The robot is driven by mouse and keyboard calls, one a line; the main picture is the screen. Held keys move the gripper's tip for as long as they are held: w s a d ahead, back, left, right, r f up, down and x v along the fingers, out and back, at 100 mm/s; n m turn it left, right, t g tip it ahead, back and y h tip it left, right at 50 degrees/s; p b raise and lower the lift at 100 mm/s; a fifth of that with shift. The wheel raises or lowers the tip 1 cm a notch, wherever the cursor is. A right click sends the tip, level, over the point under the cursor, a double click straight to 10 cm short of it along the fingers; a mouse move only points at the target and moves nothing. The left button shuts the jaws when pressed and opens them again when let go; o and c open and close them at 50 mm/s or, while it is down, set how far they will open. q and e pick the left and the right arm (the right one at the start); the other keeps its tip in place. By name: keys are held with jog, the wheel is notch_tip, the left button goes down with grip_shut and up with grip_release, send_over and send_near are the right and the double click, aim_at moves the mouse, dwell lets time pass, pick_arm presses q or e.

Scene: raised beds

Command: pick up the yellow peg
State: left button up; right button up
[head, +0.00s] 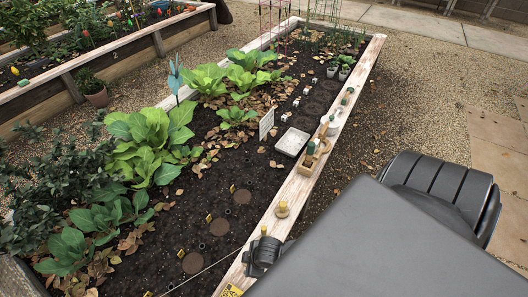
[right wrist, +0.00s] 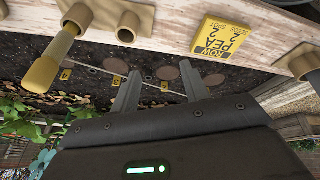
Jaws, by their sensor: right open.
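In the right wrist view a yellow peg (right wrist: 60,43) with a wider tan end is at the upper left, by a tan wooden fitting on the bed's timber edge. My right gripper (right wrist: 160,90) is open with nothing between its fingers, and the peg is apart from it, off to the left. In the head view a small peg with a yellow top (head: 283,206) stands on the timber rim. Another small yellow top (head: 263,231) shows just beyond my dark right gripper (head: 262,253). I cannot tell which of these the wrist view shows. My left gripper is not in view.
A yellow "ROW 2 PEA" sign (right wrist: 222,38) lies on the timber, between tan round fittings (right wrist: 129,26). Leafy plants (head: 150,140) fill the bed's left side.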

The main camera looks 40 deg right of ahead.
jog(key=w+a+r+n+y, duration=0.1)
jog(key=w+a+r+n, duration=0.2)
jog(key=w+r+n, duration=0.3)
jog(key=n+g+h+p, duration=0.1)
jog(key=n+g+h, duration=0.25)
jog(key=n, duration=1.75)
send_near(264, 228)
jog(key=shift+g+y, duration=0.25)
jog(key=shift+y, duration=0.1)
jog(key=f, duration=0.1)
jog(key=f+b, duration=0.2)
jog(key=f, duration=0.1)
jog(key=shift+w+d+f, duration=0.15)
jog(key=shift+w+d, duration=0.1)
jog(key=shift+f, duration=0.7)
notch_tip(264, 228, down, 4)
jog(key=shift+f+b, duration=0.25)
jog(key=shift+b, duration=0.5)
jog(key=shift+f, duration=0.25)
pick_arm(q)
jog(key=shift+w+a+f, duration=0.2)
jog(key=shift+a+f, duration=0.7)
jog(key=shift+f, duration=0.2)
pick_arm(e)
jog(key=shift+c, duration=0.3)
